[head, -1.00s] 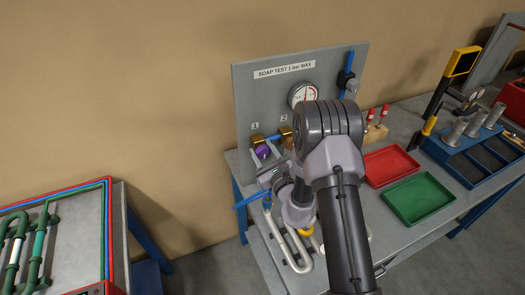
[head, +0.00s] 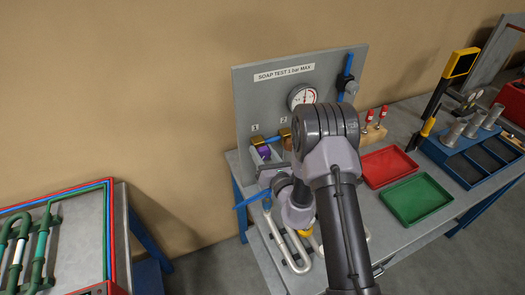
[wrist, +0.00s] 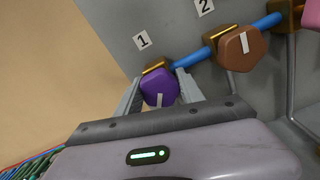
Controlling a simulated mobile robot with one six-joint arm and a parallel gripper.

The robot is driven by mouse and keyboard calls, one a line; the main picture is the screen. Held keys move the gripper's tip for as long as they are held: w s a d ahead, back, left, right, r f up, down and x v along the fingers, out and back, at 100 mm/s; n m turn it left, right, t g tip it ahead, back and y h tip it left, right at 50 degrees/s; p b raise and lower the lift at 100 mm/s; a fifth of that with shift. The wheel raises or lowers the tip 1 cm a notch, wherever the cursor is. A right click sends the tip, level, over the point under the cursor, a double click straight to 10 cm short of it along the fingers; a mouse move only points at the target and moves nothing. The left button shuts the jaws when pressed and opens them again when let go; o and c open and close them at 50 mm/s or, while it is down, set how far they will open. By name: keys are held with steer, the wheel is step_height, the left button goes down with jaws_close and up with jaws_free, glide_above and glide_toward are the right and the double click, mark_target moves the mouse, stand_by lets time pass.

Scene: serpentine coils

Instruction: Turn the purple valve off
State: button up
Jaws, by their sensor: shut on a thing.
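The purple valve (wrist: 158,88) has a hexagonal knob with a white line and sits below label 1 on the grey panel. In the head view the purple valve (head: 264,152) shows just above my gripper. My gripper (wrist: 160,92) has one finger on each side of the purple knob and is shut on it. In the wrist view the white line on the knob is tilted slightly from upright. In the head view my gripper (head: 266,160) is partly hidden by my arm.
A brown valve (wrist: 238,48) sits right of the purple one, below label 2, joined by a blue pipe (wrist: 186,60). The grey panel (head: 246,100) carries a gauge (head: 302,96). A red tray (head: 390,167) and a green tray (head: 417,199) lie right of my arm.

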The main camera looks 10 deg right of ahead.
steer(key=m+p, duration=0.2)
steer(key=m, duration=0.5)
steer(key=m+p, duration=0.1)
steer(key=m, duration=0.3)
steer(key=m+p, duration=0.1)
steer(key=m, duration=0.2)
steer(key=shift+m, duration=0.3)
steer(key=m+p, duration=0.1)
steer(key=m, duration=0.2)
steer(key=shift+m, duration=0.3)
steer(key=m+p, duration=0.1)
steer(key=m, duration=0.2)
steer(key=shift+f+m, duration=0.1)
steer(key=shift+m, duration=0.2)
steer(key=m, duration=0.4)
steer(key=shift+p, duration=0.3)
steer(key=shift+f+m, duration=0.1)
steer(key=shift+m, duration=1.6)
